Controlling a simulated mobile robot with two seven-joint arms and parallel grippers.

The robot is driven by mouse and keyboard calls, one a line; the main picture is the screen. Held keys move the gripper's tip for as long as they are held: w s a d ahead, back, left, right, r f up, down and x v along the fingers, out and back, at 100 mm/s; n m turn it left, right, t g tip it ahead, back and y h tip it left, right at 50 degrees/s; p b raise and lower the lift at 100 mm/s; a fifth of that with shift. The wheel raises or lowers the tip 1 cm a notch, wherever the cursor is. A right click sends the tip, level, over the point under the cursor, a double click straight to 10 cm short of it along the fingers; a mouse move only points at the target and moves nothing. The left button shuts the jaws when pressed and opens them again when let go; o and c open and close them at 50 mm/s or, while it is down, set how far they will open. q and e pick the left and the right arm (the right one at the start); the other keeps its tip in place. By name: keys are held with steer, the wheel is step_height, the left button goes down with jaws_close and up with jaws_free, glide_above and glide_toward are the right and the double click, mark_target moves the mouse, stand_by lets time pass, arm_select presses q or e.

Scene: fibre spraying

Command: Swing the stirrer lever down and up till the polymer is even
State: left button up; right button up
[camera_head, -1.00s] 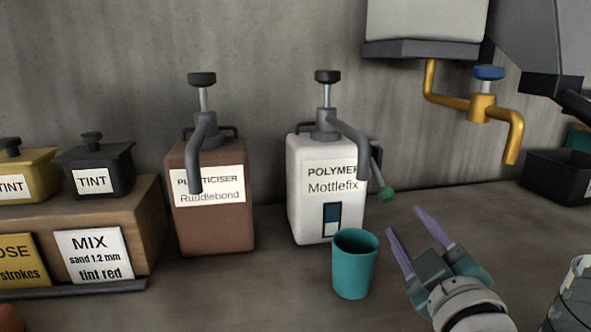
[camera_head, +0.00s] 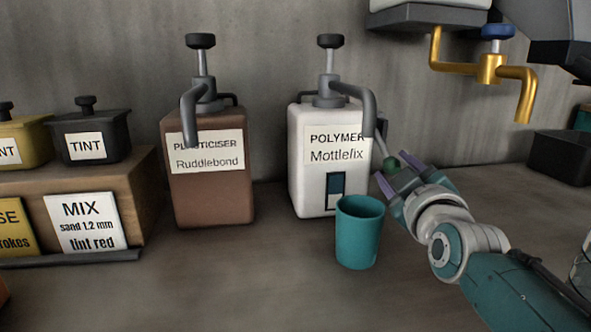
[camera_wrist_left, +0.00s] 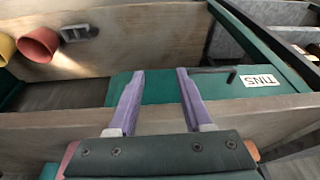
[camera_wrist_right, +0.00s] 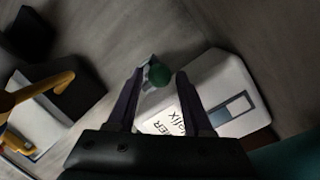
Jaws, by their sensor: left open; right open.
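The white polymer container (camera_head: 306,140), labelled Mottlefix, stands against the wall with a pump spout on top and a small dark window low on its front. The stirrer lever on its right side ends in a green knob (camera_head: 390,165). My right gripper (camera_head: 395,172) is open with its fingers on either side of the knob in the head view. In the right wrist view the green knob (camera_wrist_right: 158,74) sits between the open fingertips, and I cannot tell whether they touch it. My left gripper (camera_wrist_left: 160,75) is open and empty, away over a wooden and green structure.
A teal cup (camera_head: 358,235) stands in front of the polymer container, close to my right arm. The brown plasticiser container (camera_head: 208,190) stands to the left. A yellow tap (camera_head: 489,68) hangs at the upper right. The front of the bench is mostly clear.

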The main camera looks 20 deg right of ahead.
steer(key=shift+c, duration=0.3)
jaws_close()
stand_by(1.0)
